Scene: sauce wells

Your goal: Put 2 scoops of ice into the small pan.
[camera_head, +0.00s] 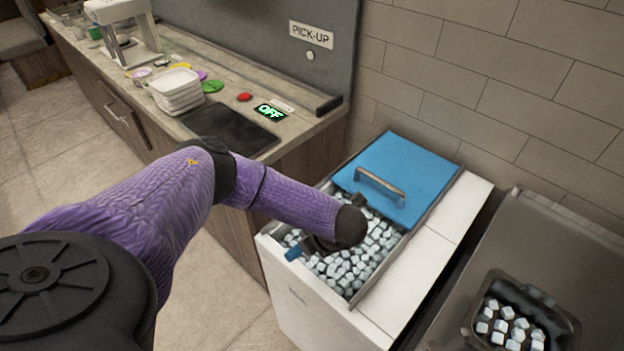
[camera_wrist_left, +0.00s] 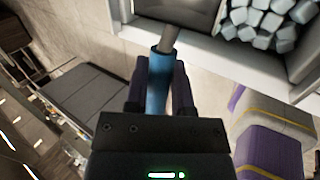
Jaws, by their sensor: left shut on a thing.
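The ice bin (camera_head: 270,238) is an open white chest full of pale ice cubes (camera_head: 352,268). My left gripper (camera_head: 318,244) is over its near left part, shut on the blue handle of the scoop (camera_head: 292,254). In the left wrist view the blue handle (camera_wrist_left: 158,85) stands between the fingers of my left gripper (camera_wrist_left: 160,68), with a grey metal shaft beyond it. The small pan (camera_head: 470,322), a dark metal pan at the bottom right, holds several ice cubes. My right gripper is not in view.
A blue lid (camera_head: 400,165) with a metal handle covers the bin's back part. A white ledge lies between bin and pan. A grey metal counter (camera_head: 530,245) surrounds the pan. A wooden counter (camera_head: 290,130) with stacked white containers (camera_head: 175,90) stands at the left.

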